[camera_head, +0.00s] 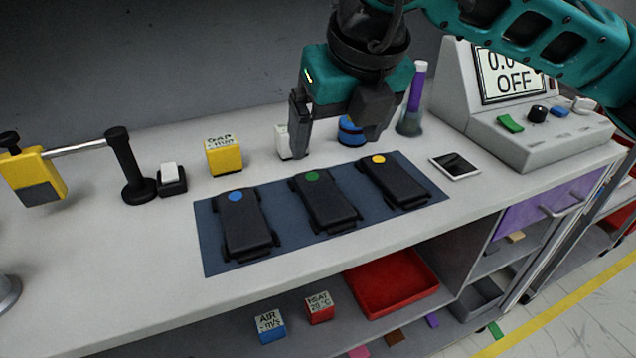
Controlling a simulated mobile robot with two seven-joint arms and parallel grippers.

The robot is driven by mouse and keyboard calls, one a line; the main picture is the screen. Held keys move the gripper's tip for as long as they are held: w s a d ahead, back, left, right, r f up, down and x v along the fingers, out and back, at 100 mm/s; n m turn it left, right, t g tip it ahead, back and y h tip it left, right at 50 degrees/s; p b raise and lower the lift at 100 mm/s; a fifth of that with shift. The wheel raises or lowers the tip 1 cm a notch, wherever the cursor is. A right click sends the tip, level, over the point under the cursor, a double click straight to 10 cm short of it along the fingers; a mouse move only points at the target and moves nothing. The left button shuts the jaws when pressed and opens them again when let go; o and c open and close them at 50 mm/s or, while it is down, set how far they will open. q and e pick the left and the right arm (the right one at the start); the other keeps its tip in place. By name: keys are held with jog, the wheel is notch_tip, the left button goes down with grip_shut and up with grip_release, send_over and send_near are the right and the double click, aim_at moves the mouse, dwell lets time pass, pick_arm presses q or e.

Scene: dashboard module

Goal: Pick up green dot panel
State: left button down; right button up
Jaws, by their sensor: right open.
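The green dot panel (327,203) is a dark flat module with a green dot near its far end. It lies in the middle of a dark blue mat (290,247) on the workbench. A blue dot panel (247,226) lies to its left and a yellow dot panel (395,184) to its right. My right gripper (335,142) comes in from the upper right, fingers pointing down and apart, with nothing between them. It hangs above and beyond the green dot panel, not touching it. My left gripper is not in view.
Behind the mat stand a yellow GAP block (224,157), a switch (171,179), a black post (128,165) and a purple-topped tube (414,100). A display console (525,110) reading OFF is at right. A red tray (391,283) sits on the shelf below. The bench's front strip is clear.

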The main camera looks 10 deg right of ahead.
send_over(324, 194)
jog(key=s, duration=0.2)
notch_tip(324, 194, down, 7)
jog(key=shift+r+b, duration=0.1)
jog(key=shift+b, duration=0.25)
jog(key=x, duration=0.5)
jog(key=shift+s+d, duration=0.2)
jog(key=shift+s, duration=0.15)
jog(key=c, duration=1.2)
